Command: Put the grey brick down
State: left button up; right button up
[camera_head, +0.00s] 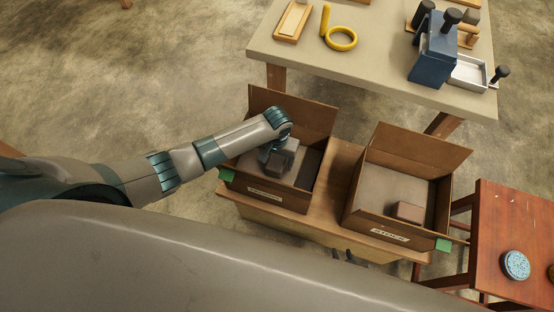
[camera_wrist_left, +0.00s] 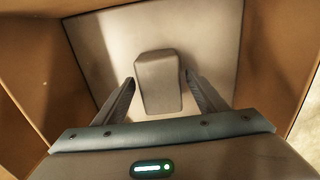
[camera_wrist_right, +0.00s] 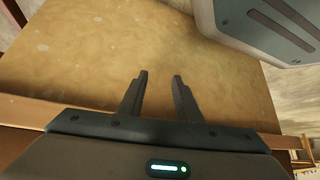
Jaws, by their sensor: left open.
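The grey brick (camera_wrist_left: 158,82) rests on the pale floor of the left cardboard box (camera_head: 262,195), seen from above in the left wrist view. My left gripper (camera_wrist_left: 158,88) is open inside that box. Its fingers stand on either side of the brick, with a gap visible at each side. In the head view my left wrist and gripper (camera_head: 275,160) reach down into the box and partly hide what is in it. My right gripper (camera_wrist_right: 160,80) is open and empty in the right wrist view, over a plain brownish surface. It does not show in the head view.
A second open box (camera_head: 372,222), labelled STOCK, stands to the right with a brownish brick (camera_head: 408,211) in it. Both boxes sit on a wooden bench (camera_head: 340,170). A pale worktable (camera_head: 370,75) with tools stands behind. A red-brown table (camera_head: 508,225) is at right.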

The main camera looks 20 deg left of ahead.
aim_at(277, 159)
pick_arm(q)
notch_tip(277, 159, up, 10)
jog(key=shift+r+p, duration=0.25)
jog(key=shift+p, duration=0.1)
jog(key=shift+r, duration=0.85)
pick_arm(e)
jog(key=shift+s+a+r, duration=0.15)
jog(key=shift+a, duration=0.15)
jog(key=shift+s, duration=0.3)
